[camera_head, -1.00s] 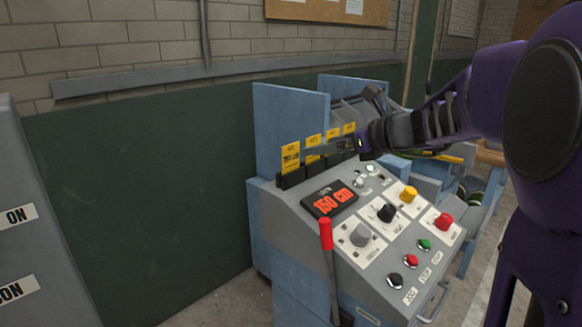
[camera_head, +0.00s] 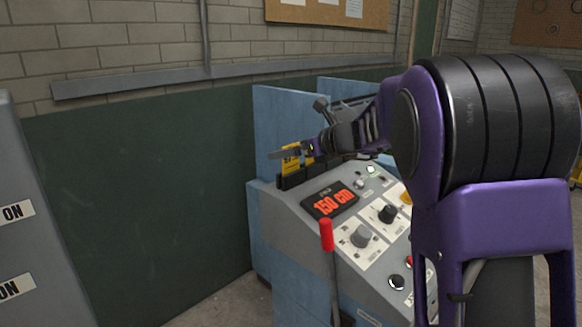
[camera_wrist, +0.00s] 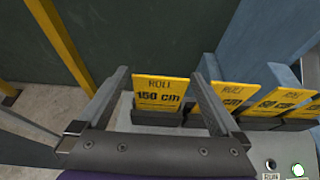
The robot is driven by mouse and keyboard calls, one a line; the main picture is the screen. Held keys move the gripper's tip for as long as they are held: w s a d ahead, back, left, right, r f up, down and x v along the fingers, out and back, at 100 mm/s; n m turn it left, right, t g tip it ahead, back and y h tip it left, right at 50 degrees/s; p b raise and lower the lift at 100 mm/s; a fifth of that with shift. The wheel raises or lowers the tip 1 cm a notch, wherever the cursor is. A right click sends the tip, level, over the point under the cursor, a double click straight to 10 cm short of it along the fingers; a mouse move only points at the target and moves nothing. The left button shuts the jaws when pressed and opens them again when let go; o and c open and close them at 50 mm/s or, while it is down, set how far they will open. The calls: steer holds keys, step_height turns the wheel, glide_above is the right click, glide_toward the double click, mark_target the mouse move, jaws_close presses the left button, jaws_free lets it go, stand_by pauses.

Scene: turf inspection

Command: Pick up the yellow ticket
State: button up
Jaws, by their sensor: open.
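Several yellow tickets stand upright in a row of dark slots at the back of the grey control console. The ticket marked "ROLL 150 cm" (camera_wrist: 158,98) is at the left end of the row in the wrist view. My gripper (camera_wrist: 162,72) is open, with one finger on each side of this ticket. I cannot tell whether either finger touches it. In the head view my gripper (camera_head: 288,152) is over the left end of the row and partly hides this yellow ticket (camera_head: 291,162). My arm hides most of the other tickets there.
A second ticket (camera_wrist: 230,95) stands close beside my right finger in the wrist view. A blue panel (camera_head: 290,110) rises behind the row. The console (camera_head: 285,215) carries a red "150 CM" display (camera_head: 333,202), knobs and a red-topped lever (camera_head: 326,236).

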steer(key=c, duration=1.2)
